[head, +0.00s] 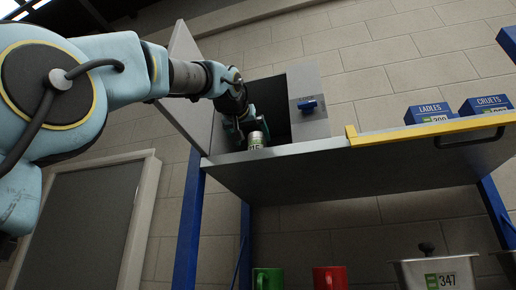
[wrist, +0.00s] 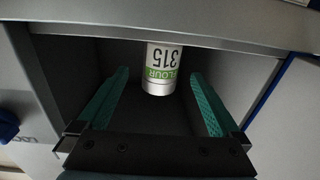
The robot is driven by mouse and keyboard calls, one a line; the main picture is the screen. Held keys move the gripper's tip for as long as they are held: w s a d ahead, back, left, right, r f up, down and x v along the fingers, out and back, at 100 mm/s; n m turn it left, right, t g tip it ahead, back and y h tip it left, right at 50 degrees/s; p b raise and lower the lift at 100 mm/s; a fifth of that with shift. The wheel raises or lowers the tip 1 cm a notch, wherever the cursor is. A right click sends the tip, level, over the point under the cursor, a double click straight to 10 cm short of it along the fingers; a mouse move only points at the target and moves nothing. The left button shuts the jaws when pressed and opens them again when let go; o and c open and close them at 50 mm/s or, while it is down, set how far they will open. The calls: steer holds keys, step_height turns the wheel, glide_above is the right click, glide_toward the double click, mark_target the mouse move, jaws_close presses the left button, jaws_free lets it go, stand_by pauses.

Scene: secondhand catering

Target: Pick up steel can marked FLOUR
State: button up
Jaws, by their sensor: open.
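The steel can marked FLOUR (wrist: 161,68) stands inside a dark compartment in the wrist view, with a white and green label reading FLOUR 315. In the head view the can (head: 256,140) shows small near the front edge of the shelf, its lower part cut off by the edge. My gripper (wrist: 155,90) is open, with one teal finger on each side of the can and visible gaps between. In the head view my gripper (head: 238,128) reaches into the open compartment from the left, close beside the can. Nothing is held.
A grey side panel (head: 184,85) stands on the left. Blue LADLES (head: 428,113) and CRUETS (head: 485,105) boxes sit farther right.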

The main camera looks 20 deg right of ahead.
mark_target(255, 145)
steer(key=p+x, duration=0.3)
steer(key=x, duration=0.3)
steer(key=shift+w+d+r+p, duration=0.1)
steer(key=shift+w+d+p, duration=0.05)
steer(key=shift+w+p, duration=0.25)
steer(key=shift+w+d+f, duration=0.2)
steer(key=shift+w+d, duration=0.1)
steer(key=shift+w, duration=0.1)
steer(key=shift+c, duration=0.4)
steer(key=c, duration=1.5)
steer(key=shift+r, duration=0.25)
